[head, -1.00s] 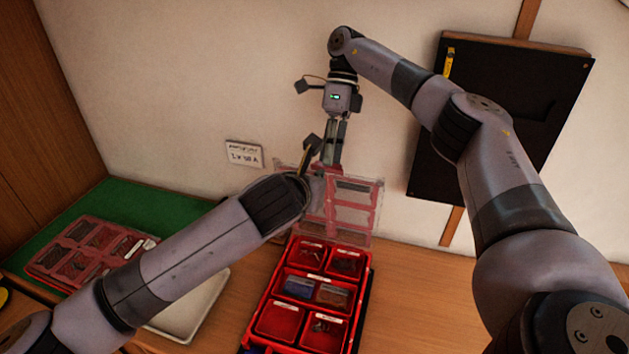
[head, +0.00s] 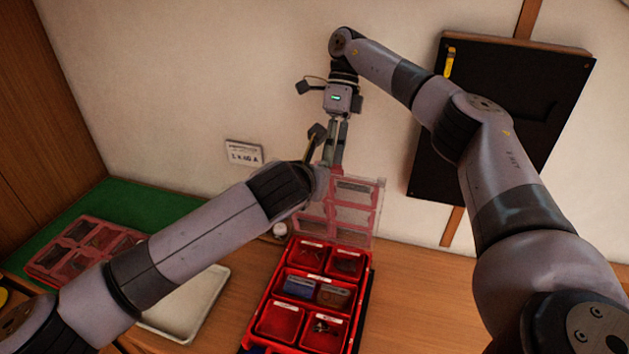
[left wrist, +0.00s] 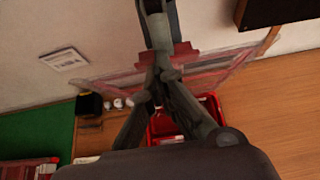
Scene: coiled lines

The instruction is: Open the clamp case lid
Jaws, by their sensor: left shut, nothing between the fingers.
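The red compartment case (head: 262,320) stands open on the wooden table, with small parts in its trays. Its clear, red-framed lid (head: 362,212) stands raised at the back of the case, near the wall. The lid (left wrist: 225,68) also crosses the left wrist view. My left gripper (left wrist: 155,80) is shut and empty, close to the lid; whether it touches is unclear.
A second red case (head: 75,258), lid shut, lies on a green mat (head: 160,210) at the left. A pale tray (head: 190,310) lies beside the open case. A dark board (head: 500,120) hangs on the wall. The table right of the case is clear.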

